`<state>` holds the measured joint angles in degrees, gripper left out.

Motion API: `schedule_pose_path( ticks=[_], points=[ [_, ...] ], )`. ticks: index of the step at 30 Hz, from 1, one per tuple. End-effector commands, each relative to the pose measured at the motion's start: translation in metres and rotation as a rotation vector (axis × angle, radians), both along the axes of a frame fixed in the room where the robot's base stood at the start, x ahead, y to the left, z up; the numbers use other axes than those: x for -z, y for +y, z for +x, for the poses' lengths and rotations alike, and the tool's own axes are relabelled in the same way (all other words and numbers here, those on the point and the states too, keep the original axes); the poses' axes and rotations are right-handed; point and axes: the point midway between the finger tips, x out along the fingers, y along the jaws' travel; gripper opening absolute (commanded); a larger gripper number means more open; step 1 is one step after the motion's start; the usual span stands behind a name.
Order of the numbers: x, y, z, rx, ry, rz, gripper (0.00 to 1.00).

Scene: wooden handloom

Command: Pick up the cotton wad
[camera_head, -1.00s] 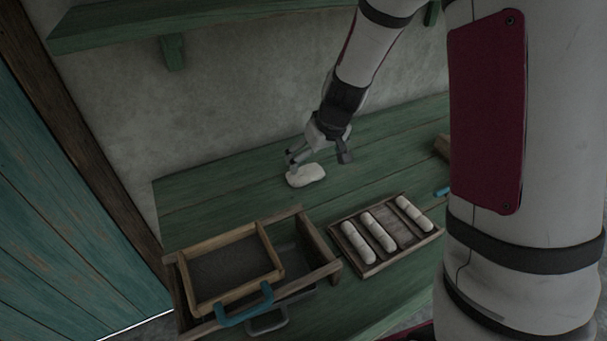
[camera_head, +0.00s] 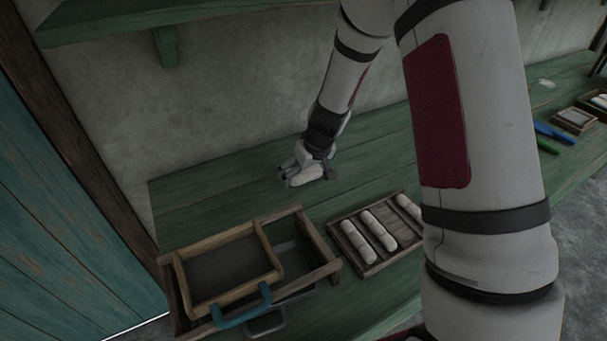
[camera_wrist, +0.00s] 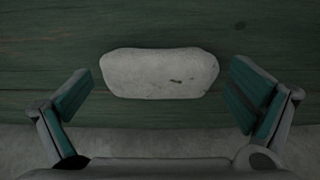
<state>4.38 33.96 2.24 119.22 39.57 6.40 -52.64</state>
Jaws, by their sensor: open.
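The cotton wad (camera_wrist: 158,74) is a pale, rounded oblong lump with a few dark specks, lying on the green wooden bench. In the wrist view it lies between the two open fingers of my gripper (camera_wrist: 160,95), with a gap on each side. In the head view my gripper (camera_head: 308,180) is low over the bench, right at the wad (camera_head: 304,175), and partly hides it. From these views I cannot tell how far the fingertips are above the bench top.
A wooden box with a blue handle (camera_head: 242,308) stands at the bench's front left. A wooden tray (camera_head: 372,268) with white rolls sits right of it. Blue and green tools (camera_head: 553,131) and small trays lie far right. A green shelf (camera_head: 200,20) hangs above. The bench left of my gripper is clear.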

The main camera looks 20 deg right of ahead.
Motion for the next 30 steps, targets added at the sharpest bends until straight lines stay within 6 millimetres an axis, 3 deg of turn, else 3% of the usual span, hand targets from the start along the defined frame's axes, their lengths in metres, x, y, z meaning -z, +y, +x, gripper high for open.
schedule_pose_path(
  ticks=[2,5,17,30],
  points=[
    [0.000,0.000,0.000,0.000,0.000,0.000,0.98],
    [0.000,0.000,0.000,0.000,0.000,0.000,0.77],
    [-0.005,0.000,0.000,0.000,-0.001,0.000,0.77],
    [-0.081,0.000,0.000,-0.001,-0.003,-0.001,0.77]
  ],
)
